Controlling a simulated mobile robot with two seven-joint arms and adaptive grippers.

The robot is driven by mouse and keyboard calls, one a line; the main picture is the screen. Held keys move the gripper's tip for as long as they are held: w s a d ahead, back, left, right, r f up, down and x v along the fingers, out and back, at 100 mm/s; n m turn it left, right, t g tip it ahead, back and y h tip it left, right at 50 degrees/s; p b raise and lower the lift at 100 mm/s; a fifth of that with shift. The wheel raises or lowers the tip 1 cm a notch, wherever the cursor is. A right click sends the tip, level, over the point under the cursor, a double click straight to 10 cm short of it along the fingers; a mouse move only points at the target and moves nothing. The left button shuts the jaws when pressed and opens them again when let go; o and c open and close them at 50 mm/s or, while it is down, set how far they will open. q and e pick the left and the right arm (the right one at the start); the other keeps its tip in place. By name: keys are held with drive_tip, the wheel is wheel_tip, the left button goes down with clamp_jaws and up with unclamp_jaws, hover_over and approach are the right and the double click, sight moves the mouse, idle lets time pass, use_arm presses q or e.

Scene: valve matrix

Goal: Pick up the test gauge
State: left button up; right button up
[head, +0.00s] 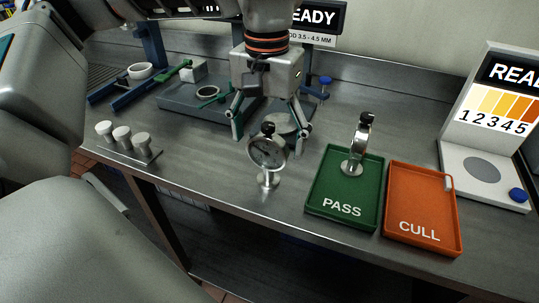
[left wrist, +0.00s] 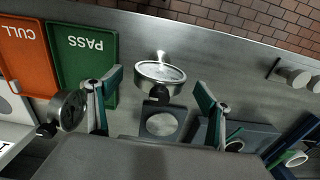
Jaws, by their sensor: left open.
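A round dial gauge (head: 267,153) with a black knob on top stands upright on a metal foot on the bench. In the left wrist view the gauge (left wrist: 160,73) lies between my fingertips in the picture, apart from both. My left gripper (head: 270,133) is open, pointing down just behind the gauge; its spread fingers also show in the left wrist view (left wrist: 158,84). A second gauge (head: 361,133) stands in the green PASS tray (head: 316,200), and this gauge (left wrist: 68,109) also shows left of my fingers. My right gripper is not in view.
The orange CULL tray (head: 394,232) lies right of the PASS tray. A sloped READY panel (head: 505,75) stands at the far right. Several metal pegs (head: 122,137) sit on a small plate at left. A grey station with a disc (left wrist: 162,124) lies behind the bench gauge.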

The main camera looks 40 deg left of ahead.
sight(268, 159)
use_arm(q)
wheel_tip(268, 159, down, 3)
drive_tip(key=shift+w+r, duration=0.1)
drive_tip(key=shift+w, duration=0.05)
drive_tip(key=shift+c, duration=0.5)
drive_tip(key=c, duration=1.4)
drive_tip(key=shift+r, duration=0.1)
